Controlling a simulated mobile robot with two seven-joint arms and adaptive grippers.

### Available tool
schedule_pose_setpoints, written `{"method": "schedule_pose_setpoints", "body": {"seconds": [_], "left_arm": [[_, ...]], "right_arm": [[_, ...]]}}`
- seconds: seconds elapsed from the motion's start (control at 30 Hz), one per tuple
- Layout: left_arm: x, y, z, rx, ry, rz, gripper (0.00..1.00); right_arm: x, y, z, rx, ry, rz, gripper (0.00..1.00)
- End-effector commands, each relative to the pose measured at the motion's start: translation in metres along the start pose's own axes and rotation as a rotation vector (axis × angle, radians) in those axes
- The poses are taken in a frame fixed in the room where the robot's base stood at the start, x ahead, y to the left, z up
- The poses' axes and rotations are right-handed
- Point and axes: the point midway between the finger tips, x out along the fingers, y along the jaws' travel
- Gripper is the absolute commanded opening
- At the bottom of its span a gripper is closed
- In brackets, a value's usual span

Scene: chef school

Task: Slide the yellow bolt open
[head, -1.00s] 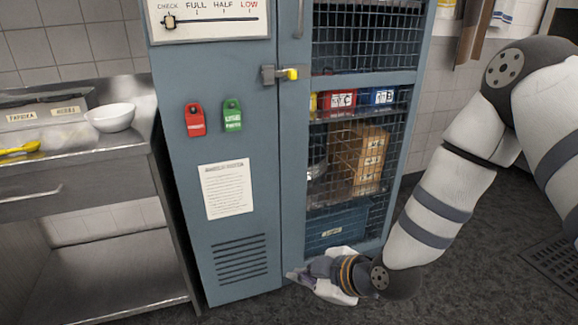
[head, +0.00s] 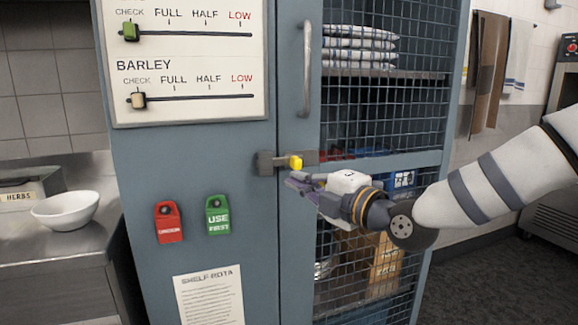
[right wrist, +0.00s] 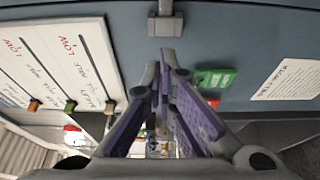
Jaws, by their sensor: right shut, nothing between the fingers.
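The yellow bolt (head: 296,162) is a small yellow knob on a grey metal bar at the seam between the blue cabinet's solid panel and its mesh door (head: 293,240). The bar sits in a grey housing (head: 265,163) on the panel side. My right gripper (head: 290,182) is shut and empty, just below the knob; whether it touches is unclear. In the right wrist view, its closed purple fingers (right wrist: 163,62) point at the grey bolt fitting (right wrist: 165,24); the yellow knob is not visible there. My left gripper is not in view.
A vertical door handle (head: 307,82) is above the bolt. A slider board (head: 190,107), red tag (head: 168,224) and green tag (head: 217,217) are on the panel. A steel counter (head: 90,231) with a white bowl (head: 66,210) stands at left.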

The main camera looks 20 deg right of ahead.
Motion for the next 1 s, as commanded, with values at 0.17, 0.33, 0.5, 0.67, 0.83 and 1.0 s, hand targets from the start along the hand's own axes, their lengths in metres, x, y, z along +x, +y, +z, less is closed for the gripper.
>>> {"method": "schedule_pose_setpoints", "body": {"seconds": [0.17,0.33,0.5,0.67,0.83,1.0], "left_arm": [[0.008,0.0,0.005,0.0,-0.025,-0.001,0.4],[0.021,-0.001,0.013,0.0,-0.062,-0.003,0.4],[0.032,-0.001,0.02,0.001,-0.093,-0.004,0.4],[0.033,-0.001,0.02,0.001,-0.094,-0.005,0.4],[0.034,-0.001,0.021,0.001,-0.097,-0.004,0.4],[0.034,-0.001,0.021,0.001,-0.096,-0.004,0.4]], "right_arm": [[0.02,-0.006,0.001,0.003,-0.001,-0.006,0.0],[0.058,-0.01,0.001,0.004,-0.001,-0.01,0.0],[0.095,-0.009,0.001,0.005,-0.001,-0.008,0.0],[0.093,-0.002,0.022,0.006,-0.004,-0.002,0.0],[0.087,-0.001,0.036,0.004,-0.001,-0.001,0.0],[0.086,-0.001,0.038,0.002,0.0,-0.002,0.0]]}}
